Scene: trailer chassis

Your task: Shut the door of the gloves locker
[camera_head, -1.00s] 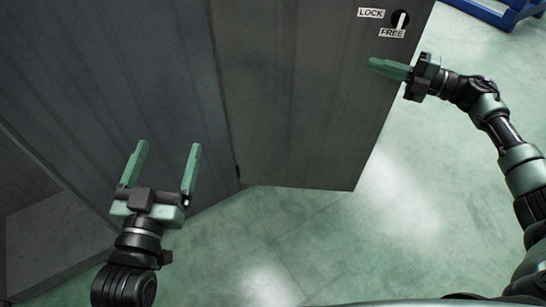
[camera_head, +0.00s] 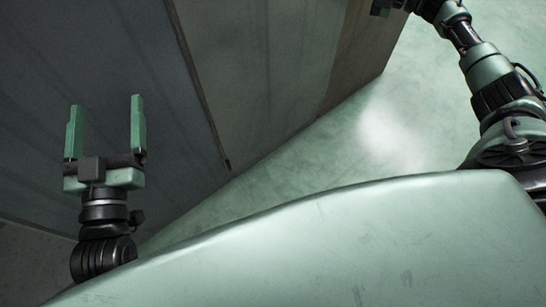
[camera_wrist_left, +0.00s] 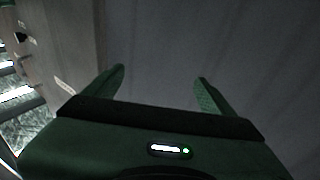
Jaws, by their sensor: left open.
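In the head view a lighter grey-brown panel (camera_head: 265,60), the one that bore the LOCK and FREE labels earlier, stands to the right of a dark grey panel (camera_head: 90,45). They meet along a seam with a small dark fitting low down. No gloves label shows, and the labels are out of the head view. My left gripper (camera_head: 106,105) is open and empty in front of the dark panel. In the left wrist view its fingers (camera_wrist_left: 160,74) point at a grey surface; contact cannot be told. My right gripper (camera_head: 382,8) is cut off at the top edge, its fingers hidden.
A browner strip (camera_head: 362,45) forms the right end of the panels. Bare green floor (camera_head: 400,120) lies right of them. My body fills the bottom. The left wrist view shows a pale panel (camera_wrist_left: 72,45) with a dark round part at left.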

